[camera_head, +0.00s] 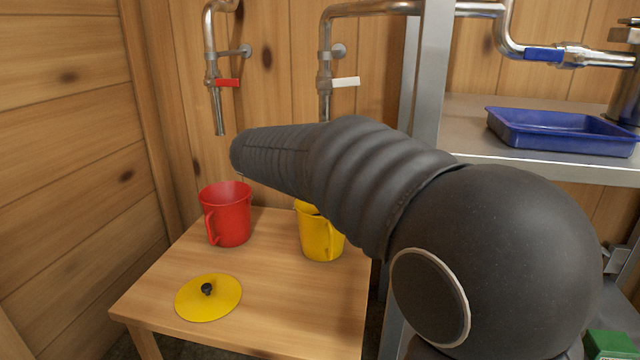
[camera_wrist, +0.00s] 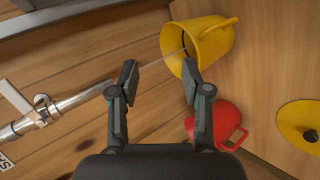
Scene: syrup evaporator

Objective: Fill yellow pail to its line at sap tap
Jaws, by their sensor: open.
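The yellow pail (camera_head: 318,238) stands upright on the small wooden table, partly hidden by my arm. It also shows in the wrist view (camera_wrist: 212,45), its mouth towards the taps and a dark line on its inner wall. The white-handled tap (camera_head: 326,85) is on the wall above it; its spout (camera_wrist: 75,102) shows in the wrist view, its lower end behind a finger. A thin pale streak (camera_wrist: 152,65) runs from the spout towards the pail's mouth, like a stream. The liquid level is unclear. My gripper (camera_wrist: 160,72) is open and empty; my arm hides it in the head view.
A red pail (camera_head: 228,215) stands left of the yellow one, near a red-handled tap (camera_head: 217,83). A yellow lid (camera_head: 208,298) with a black knob lies at the table's front. A metal shelf with a blue tray (camera_head: 560,132) stands right. The table's (camera_head: 290,318) front right is bare.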

